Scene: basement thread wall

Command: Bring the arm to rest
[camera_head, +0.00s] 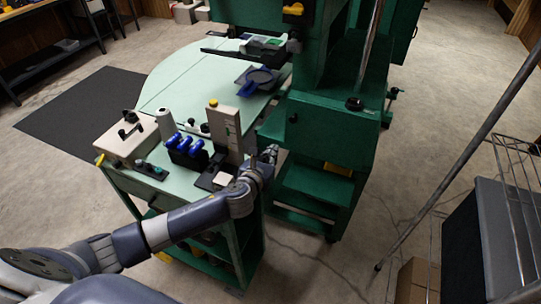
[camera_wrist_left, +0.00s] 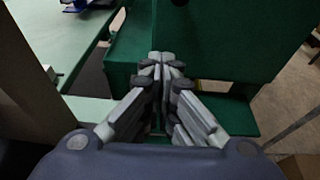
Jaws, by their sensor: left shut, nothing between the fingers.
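My left arm comes in from the lower left in the head view and reaches over the front right corner of the green cart (camera_head: 232,240). My left gripper (camera_head: 270,153) is at its end, beside the upright beige block and close to the green machine (camera_head: 325,130). In the left wrist view my left gripper (camera_wrist_left: 162,62) has its fingertips together with nothing between them. The green machine's panels (camera_wrist_left: 225,40) fill the space behind the fingertips. I cannot tell whether the gripper touches the machine. My right gripper is not in view.
The cart top carries a beige box (camera_head: 128,138), a rack of blue-capped bottles (camera_head: 187,152), a white cone (camera_head: 166,124) and an upright beige block (camera_head: 226,132). A pale green round table (camera_head: 190,75) adjoins the machine. A wire rack (camera_head: 515,200) stands right.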

